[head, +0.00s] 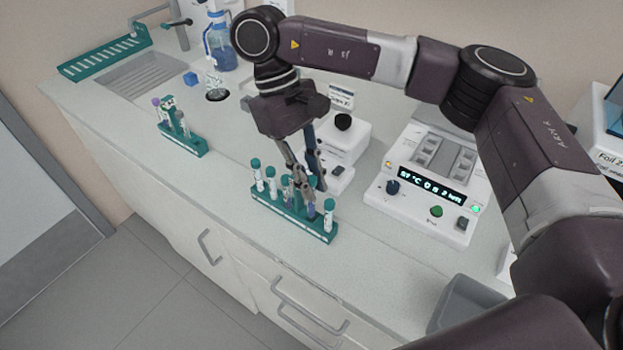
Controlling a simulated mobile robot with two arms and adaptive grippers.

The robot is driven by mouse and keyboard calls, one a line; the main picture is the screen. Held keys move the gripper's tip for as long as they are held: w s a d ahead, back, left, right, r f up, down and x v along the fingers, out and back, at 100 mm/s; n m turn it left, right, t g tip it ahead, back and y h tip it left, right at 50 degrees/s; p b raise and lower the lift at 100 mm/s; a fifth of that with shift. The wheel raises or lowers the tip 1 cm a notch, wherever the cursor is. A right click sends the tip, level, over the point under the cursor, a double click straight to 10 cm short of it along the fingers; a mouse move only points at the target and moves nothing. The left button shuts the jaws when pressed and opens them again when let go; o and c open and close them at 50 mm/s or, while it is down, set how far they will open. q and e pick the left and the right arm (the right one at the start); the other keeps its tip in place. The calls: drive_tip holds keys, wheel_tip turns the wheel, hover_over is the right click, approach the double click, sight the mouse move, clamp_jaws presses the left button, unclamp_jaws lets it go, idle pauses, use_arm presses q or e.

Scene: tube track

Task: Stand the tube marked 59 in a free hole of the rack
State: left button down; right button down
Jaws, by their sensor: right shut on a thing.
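The near teal rack (290,224) stands on the counter near its front edge, with several teal-capped tubes in it, one at its right end (329,214) and others to the left (256,174). My right gripper (306,194) points down over the right part of this rack and is shut on a tube (311,210). The fingers hide much of that tube. I cannot tell whether its lower end is in a hole. No number on any tube is readable, so I cannot tell which is 59. My left gripper is out of view.
A second teal rack (190,144) with a few tubes stands farther left. A heater block with a display (425,195) stands to the right, and a white device (343,139) behind the gripper. A grey bin (468,305) is at the lower right. The counter between the racks is clear.

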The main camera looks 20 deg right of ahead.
drive_tip(key=shift+f, duration=0.2)
drive_tip(key=shift+f+b, duration=0.4)
drive_tip(key=shift+b, duration=0.1)
drive_tip(key=shift+f, duration=0.15)
idle(0.3)
drive_tip(key=shift+r+p, duration=0.85)
drive_tip(key=shift+r, duration=0.3)
drive_tip(key=c, duration=1.8)
unclamp_jaws()
drive_tip(key=shift+c, duration=0.2)
